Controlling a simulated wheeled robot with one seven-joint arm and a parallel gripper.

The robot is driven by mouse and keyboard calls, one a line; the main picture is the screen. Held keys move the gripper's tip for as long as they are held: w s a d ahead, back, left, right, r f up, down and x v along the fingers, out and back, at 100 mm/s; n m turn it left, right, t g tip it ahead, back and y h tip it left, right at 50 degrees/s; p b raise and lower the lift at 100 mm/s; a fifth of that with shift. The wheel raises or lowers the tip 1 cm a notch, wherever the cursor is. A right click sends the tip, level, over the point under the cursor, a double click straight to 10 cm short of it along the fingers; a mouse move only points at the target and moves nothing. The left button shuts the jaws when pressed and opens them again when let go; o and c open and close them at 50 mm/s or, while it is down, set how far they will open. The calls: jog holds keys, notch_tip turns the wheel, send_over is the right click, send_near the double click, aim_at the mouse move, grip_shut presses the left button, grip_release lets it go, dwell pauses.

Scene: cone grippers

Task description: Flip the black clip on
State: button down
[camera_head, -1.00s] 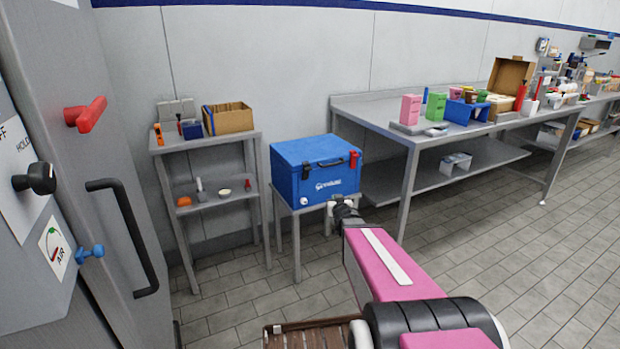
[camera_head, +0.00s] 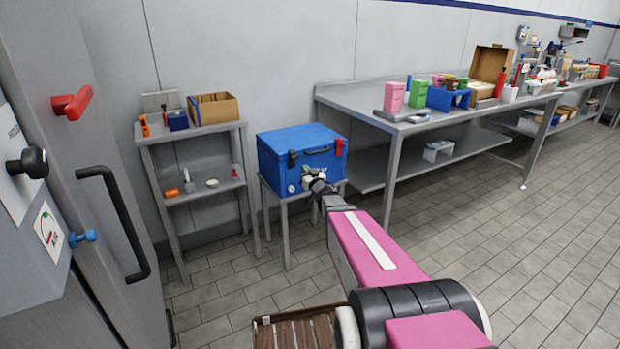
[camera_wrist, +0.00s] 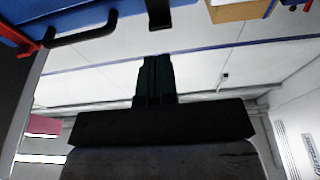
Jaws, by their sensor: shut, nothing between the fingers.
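The blue cooler box (camera_head: 290,142) stands closed on a small metal stand. Its black clip (camera_head: 292,159) is at the left of the front face, with a black handle (camera_head: 318,151) in the middle and a red clip (camera_head: 339,147) at the right. My gripper (camera_head: 308,176) is in front of the lower front face, below and slightly right of the black clip. In the wrist view my gripper (camera_wrist: 155,62) is shut and empty. The cooler's blue edge and handle (camera_wrist: 85,28) show upper left there. A dark piece lies beyond the fingertips; contact with the clip cannot be told.
A metal shelf (camera_head: 188,190) with a cardboard box stands left of the cooler. A long metal table (camera_head: 372,105) with many goods stands to the right. A grey cabinet door with a black handle (camera_head: 115,225) is close at the left. The tiled floor at right is clear.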

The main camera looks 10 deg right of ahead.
aim_at(294, 153)
jog(key=x, duration=0.6)
jog(key=shift+w, duration=0.15)
jog(key=shift+r, duration=0.1)
jog(key=shift+w+a+r, duration=0.3)
jog(key=shift+w+r, duration=0.4)
jog(key=shift+w, duration=0.15)
jog(key=shift+s, duration=0.15)
